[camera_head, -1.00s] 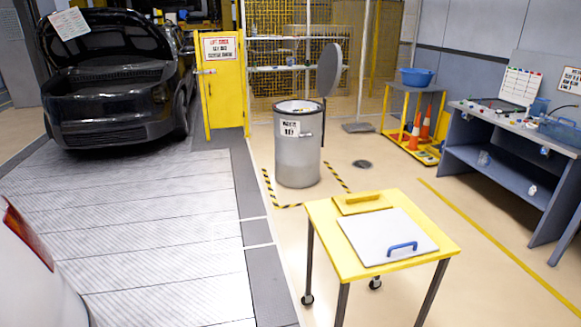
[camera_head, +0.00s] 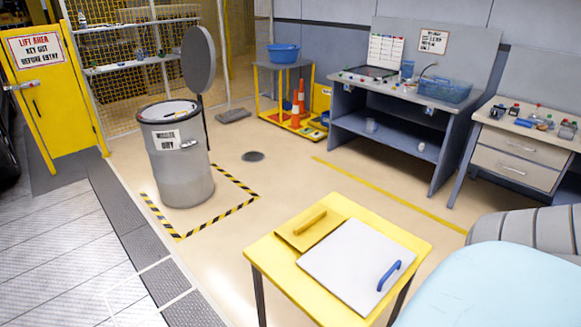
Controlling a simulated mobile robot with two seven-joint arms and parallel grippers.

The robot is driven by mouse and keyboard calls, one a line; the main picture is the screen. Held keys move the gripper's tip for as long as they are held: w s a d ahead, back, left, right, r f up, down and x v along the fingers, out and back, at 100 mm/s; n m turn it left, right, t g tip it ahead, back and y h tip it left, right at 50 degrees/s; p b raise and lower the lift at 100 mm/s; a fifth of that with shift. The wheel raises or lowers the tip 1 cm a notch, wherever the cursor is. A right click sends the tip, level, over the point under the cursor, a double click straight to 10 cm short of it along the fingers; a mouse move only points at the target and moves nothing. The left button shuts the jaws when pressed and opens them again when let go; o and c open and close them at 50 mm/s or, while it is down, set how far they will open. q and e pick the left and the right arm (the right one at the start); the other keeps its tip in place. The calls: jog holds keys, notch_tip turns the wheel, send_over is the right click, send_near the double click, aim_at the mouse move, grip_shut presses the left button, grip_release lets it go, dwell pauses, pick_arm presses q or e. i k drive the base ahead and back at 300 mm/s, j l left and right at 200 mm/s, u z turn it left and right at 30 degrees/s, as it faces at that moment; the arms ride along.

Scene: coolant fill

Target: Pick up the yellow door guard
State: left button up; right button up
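The yellow door guard appears to be the flat yellow panel (camera_head: 322,236) with a yellow bar handle (camera_head: 311,222) on top. It lies flat on the back left part of a yellow-topped table (camera_head: 270,262). A white panel (camera_head: 340,262) with a blue handle (camera_head: 389,275) lies right beside it, towards the front right.
A grey lidded drum (camera_head: 183,178) stands inside black-and-yellow floor tape, its round lid raised. A yellow gate (camera_head: 58,100) stands at left. Workbenches (camera_head: 435,118) line the right. A pale blue rounded surface (camera_head: 490,285) fills the lower right. Floor behind the table is clear.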

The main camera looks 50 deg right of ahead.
aim_at(307, 229)
jog(key=i+j+z, duration=0.1)
jog(key=i+z, duration=0.25)
jog(key=i+j+z, duration=0.15)
jog(key=i+z, duration=0.2)
jog(key=i+j+z, duration=0.55)
jog(key=z, duration=0.15)
jog(key=i+j+z, duration=0.2)
jog(key=z, duration=0.15)
jog(key=i+j+z, duration=0.15)
jog(key=j+z, duration=0.2)
jog(key=j, duration=0.1)
